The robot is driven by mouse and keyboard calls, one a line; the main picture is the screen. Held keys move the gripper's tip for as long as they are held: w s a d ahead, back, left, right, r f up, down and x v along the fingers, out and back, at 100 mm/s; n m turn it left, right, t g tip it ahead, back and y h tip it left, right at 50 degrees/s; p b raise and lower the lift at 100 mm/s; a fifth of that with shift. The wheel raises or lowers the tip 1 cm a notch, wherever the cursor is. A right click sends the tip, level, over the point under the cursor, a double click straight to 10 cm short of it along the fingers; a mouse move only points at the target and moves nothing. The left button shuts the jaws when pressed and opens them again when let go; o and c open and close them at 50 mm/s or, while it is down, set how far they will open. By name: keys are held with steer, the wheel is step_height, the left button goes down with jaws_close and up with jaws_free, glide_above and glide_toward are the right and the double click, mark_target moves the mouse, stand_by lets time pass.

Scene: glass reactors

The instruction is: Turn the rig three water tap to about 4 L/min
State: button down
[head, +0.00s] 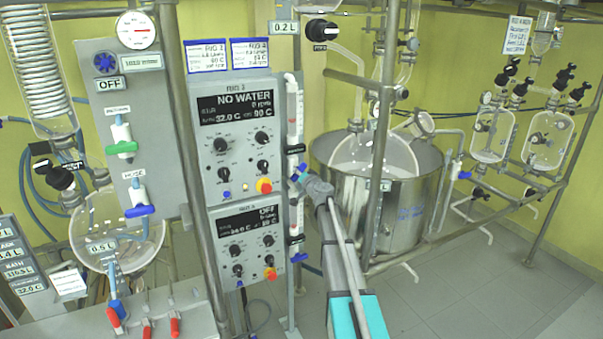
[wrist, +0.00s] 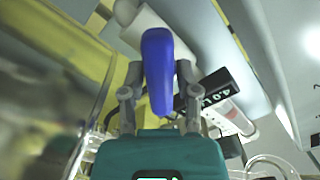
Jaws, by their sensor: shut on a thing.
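The rig three water tap has a blue lever (wrist: 157,70), which stands between the two fingers of my gripper (wrist: 160,90) in the wrist view. My gripper is shut on this lever. In the head view my gripper (head: 312,186) reaches up to the blue tap (head: 298,173) on the white pipe right of the control panels, and partly hides it. A black label (wrist: 208,92) beside the lever reads "4.0 L"; the rest of it is cut off or hidden. The upper panel (head: 236,130) shows "NO WATER", 32.0 C and 90 C.
A lower panel (head: 247,240) shows "OFF". A second blue tap (head: 297,256) sits lower on the same pipe. A large steel vessel (head: 400,205) and a metal post (head: 380,170) stand close right of my arm. Open floor (head: 480,270) lies at right.

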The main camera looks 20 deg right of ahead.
steer(key=shift+s+a, duration=0.1)
steer(key=shift+c, duration=2.4)
jaws_free()
steer(key=s, duration=1.1)
steer(key=shift+s+d, duration=0.3)
steer(key=shift+s, duration=0.1)
